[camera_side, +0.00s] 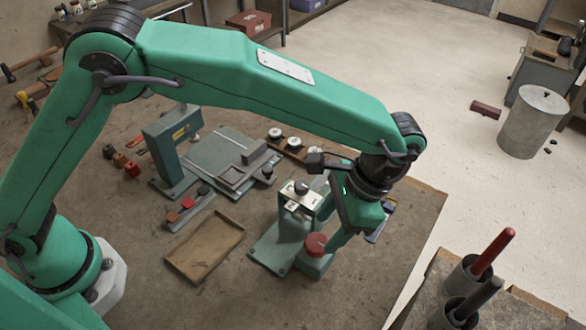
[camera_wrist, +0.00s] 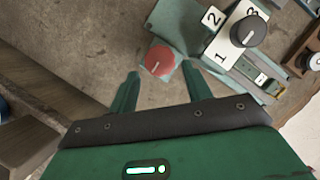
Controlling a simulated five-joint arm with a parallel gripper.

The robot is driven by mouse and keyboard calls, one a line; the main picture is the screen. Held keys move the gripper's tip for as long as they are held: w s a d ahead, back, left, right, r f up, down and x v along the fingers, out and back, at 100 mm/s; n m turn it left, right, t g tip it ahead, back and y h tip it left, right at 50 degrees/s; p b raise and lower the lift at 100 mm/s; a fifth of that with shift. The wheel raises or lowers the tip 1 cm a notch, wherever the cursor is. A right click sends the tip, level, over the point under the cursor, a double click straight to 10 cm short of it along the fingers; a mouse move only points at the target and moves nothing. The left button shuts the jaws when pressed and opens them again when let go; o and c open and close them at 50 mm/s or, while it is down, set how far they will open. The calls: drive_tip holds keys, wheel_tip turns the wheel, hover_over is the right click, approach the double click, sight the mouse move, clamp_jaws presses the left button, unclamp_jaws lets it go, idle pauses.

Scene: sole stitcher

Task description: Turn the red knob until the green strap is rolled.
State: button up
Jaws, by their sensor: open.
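The red knob (camera_side: 316,241) sits on a green block at the near right end of a small green machine (camera_side: 268,249). In the wrist view the round red knob (camera_wrist: 160,58) carries a short white mark near its lower edge. My gripper (camera_side: 327,246) is open and empty, pointing down close by the knob. In the wrist view the fingers of my gripper (camera_wrist: 160,73) stand apart on either side of the knob's lower part; I cannot tell whether they touch it.
A black dial knob (camera_wrist: 248,32) on a white plate with numbers stands right of the red knob. In the side view a wooden tray (camera_side: 205,247) lies left of the machine. Behind it stands a larger green machine (camera_side: 172,135). Bare bench lies in front.

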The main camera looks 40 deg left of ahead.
sight(318, 241)
drive_tip(key=shift+x, duration=2.1)
drive_tip(key=shift+c, duration=0.4)
drive_tip(key=c, duration=0.6)
